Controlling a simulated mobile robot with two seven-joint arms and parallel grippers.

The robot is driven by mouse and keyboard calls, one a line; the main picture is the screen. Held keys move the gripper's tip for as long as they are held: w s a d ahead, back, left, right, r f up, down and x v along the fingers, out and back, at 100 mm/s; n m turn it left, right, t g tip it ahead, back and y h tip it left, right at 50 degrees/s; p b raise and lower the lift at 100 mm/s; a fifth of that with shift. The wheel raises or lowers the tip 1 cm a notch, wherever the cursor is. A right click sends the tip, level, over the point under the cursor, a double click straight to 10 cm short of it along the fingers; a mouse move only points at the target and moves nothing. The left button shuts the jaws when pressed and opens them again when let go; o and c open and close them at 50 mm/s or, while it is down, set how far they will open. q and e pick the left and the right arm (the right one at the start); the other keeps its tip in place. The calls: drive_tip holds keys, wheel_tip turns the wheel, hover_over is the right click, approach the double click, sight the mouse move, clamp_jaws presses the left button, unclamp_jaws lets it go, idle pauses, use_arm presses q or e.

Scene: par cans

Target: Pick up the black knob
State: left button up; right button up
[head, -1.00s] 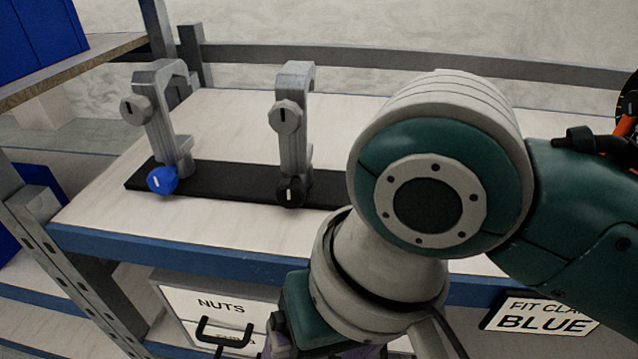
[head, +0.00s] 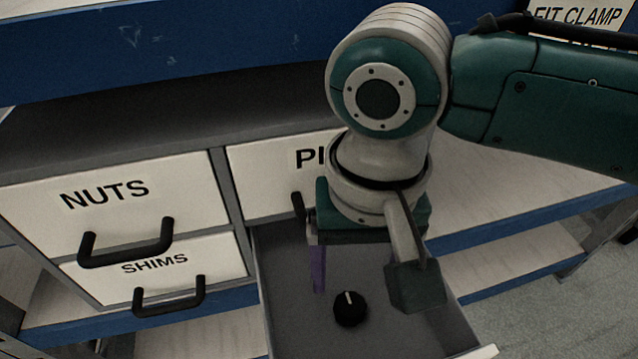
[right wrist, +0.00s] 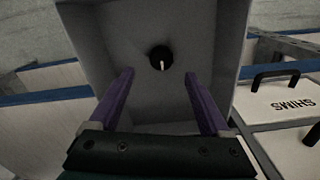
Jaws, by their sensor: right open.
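The black knob (head: 350,309), round with a white pointer line, lies on the floor of an open grey drawer (head: 285,262). It also shows in the right wrist view (right wrist: 160,58), beyond and roughly midway between the fingertips. My right gripper (right wrist: 158,78) is open and empty, its two purple fingers spread over the drawer. In the head view one purple finger of it (head: 318,270) shows to the left of the knob; the other is hidden behind my arm. The fingers do not touch the knob. My left gripper is not in view.
Closed drawers marked NUTS (head: 105,190) and SHIMS (head: 155,262), with black handles, are left of the open drawer. A drawer marked PI... (head: 265,180), partly hidden, is above it. A blue bench edge (head: 180,50) runs above; the drawer walls surround the knob.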

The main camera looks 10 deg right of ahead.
sight(351, 305)
drive_tip(key=f+b, duration=0.1)
drive_tip(key=f, duration=0.2)
drive_tip(key=f+b, duration=0.2)
drive_tip(key=f, duration=0.1)
drive_tip(key=shift+s+a+b, duration=0.1)
drive_tip(key=shift+s+b, duration=0.1)
drive_tip(key=shift+b, duration=0.1)
drive_tip(key=shift+r, duration=0.1)
drive_tip(key=shift+c, duration=0.9)
clamp_jaws()
